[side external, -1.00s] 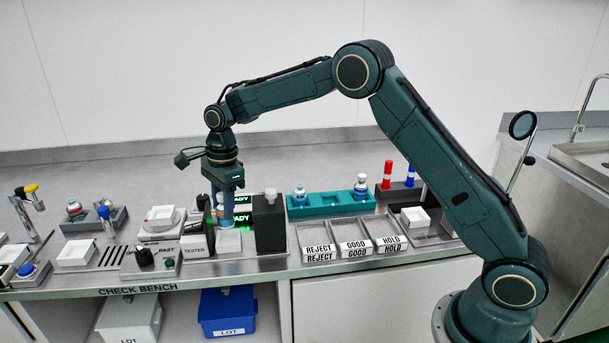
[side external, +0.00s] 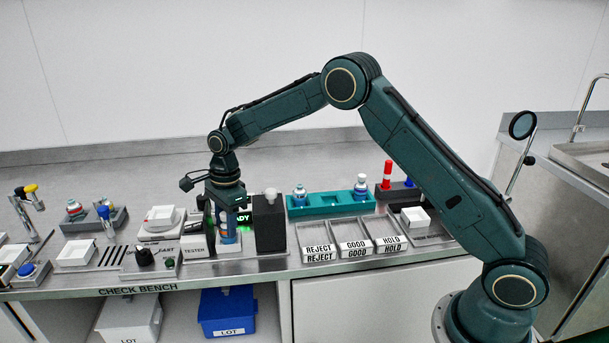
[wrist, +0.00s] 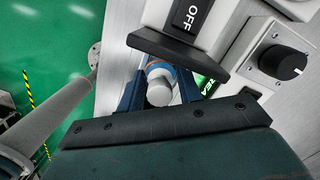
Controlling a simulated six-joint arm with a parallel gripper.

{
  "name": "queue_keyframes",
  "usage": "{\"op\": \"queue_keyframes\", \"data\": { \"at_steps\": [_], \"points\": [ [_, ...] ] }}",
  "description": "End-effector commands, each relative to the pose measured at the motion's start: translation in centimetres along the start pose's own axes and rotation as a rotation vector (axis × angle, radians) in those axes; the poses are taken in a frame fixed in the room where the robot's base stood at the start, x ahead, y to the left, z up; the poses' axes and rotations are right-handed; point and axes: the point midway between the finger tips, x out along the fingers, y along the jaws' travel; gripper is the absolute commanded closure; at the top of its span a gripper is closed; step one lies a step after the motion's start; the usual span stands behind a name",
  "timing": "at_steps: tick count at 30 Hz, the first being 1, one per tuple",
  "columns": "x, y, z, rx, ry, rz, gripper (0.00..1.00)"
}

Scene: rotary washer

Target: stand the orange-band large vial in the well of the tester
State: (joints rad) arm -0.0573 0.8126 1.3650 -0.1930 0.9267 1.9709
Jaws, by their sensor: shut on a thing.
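My gripper (side external: 228,220) points down at the tester (side external: 195,252) and is shut on a large vial (side external: 229,238). In the side view the vial is mostly hidden by the fingers; only its lower part shows, upright, at the tester's well area. Whether its base rests in the well cannot be told. In the wrist view the vial's white-grey cap (wrist: 160,93) sits between the two blue fingers of my gripper (wrist: 160,98), with a little orange beside it. The tester's green display (side external: 243,217) is partly covered by my gripper.
A black block (side external: 269,222) stands close right of the gripper. REJECT, GOOD and HOLD trays (side external: 356,250) lie further right, before a teal rack (side external: 330,204) with vials. A scale (side external: 160,222) and a dial box (side external: 144,257) stand to the left.

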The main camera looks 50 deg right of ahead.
Motion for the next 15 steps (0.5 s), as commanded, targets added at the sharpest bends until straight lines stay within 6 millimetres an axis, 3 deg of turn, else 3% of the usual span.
{"op": "queue_keyframes", "data": {
  "at_steps": [3,4,7,15],
  "points": [
    [0.25,0.0,-0.03,0.0,0.0,0.0,0.88],
    [0.29,0.01,-0.04,0.0,0.0,0.0,0.63],
    [0.25,0.0,-0.04,0.0,0.0,0.0,0.44],
    [0.22,-0.01,-0.03,0.0,0.0,0.0,0.44]
  ]
}}
